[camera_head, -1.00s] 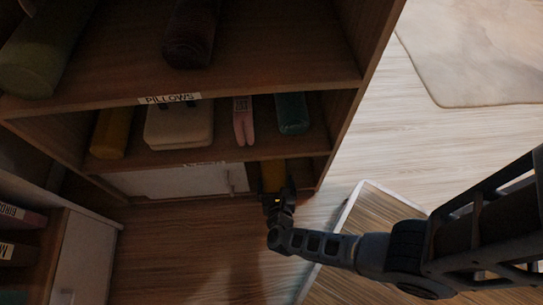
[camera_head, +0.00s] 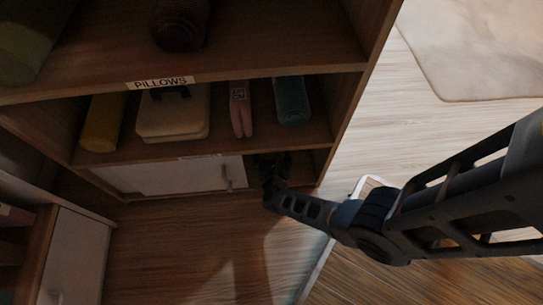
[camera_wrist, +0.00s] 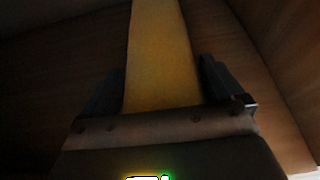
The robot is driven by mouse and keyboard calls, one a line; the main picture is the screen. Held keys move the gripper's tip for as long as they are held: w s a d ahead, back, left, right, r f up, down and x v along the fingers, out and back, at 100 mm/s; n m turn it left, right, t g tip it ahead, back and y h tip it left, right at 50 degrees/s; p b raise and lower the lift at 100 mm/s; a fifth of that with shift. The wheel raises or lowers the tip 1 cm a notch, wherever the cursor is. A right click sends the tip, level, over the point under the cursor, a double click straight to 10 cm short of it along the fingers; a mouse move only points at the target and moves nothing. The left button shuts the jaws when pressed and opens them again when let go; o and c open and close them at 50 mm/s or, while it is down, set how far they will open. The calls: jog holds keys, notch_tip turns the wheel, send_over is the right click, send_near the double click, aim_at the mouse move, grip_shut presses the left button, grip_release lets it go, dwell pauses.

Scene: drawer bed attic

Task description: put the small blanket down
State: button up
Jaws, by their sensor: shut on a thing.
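The small blanket (camera_wrist: 160,55) looks like a long yellow piece in the wrist view, running up from between the two dark fingers. My gripper (camera_wrist: 155,85) is shut on it. In the head view my gripper (camera_head: 272,165) is inside the dark open lower compartment, right of a white drawer front. There the blanket is hidden by my gripper and the shadow. The wrist view shows brown wooden surfaces on both sides of the blanket. I cannot tell whether the blanket touches the compartment floor.
The shelf above holds a yellow roll (camera_head: 103,122), a cream cushion (camera_head: 174,112), a pink item (camera_head: 240,108) and a teal roll (camera_head: 292,100). The white drawer front (camera_head: 172,177) is shut beside my gripper. A cabinet (camera_head: 78,255) stands at the lower left. Floor lies open at right.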

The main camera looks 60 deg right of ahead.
jog(key=o, duration=0.9)
jog(key=shift+o, duration=0.2)
jog(key=s+a+r+n+t+y+p, duration=0.3)
jog(key=s+a+r+n+t+p, duration=0.1)
jog(key=s+a+r+n, duration=0.75)
jog(key=s+a+r+n+y, duration=0.2)
jog(key=s+r+n, duration=0.2)
jog(key=r+n, duration=0.7)
jog(key=s+a+r+n+t+y, duration=0.1)
jog(key=s+r+n, duration=0.4)
jog(key=r+n, duration=0.7)
jog(key=s+a+r+n+t+y, duration=0.1)
jog(key=s+a+r+n+y, duration=0.2)
jog(key=r+n, duration=0.9)
jog(key=shift+s+a+r+y, duration=0.3)
jog(key=shift+s+y, duration=0.4)
jog(key=shift+y, duration=0.2)
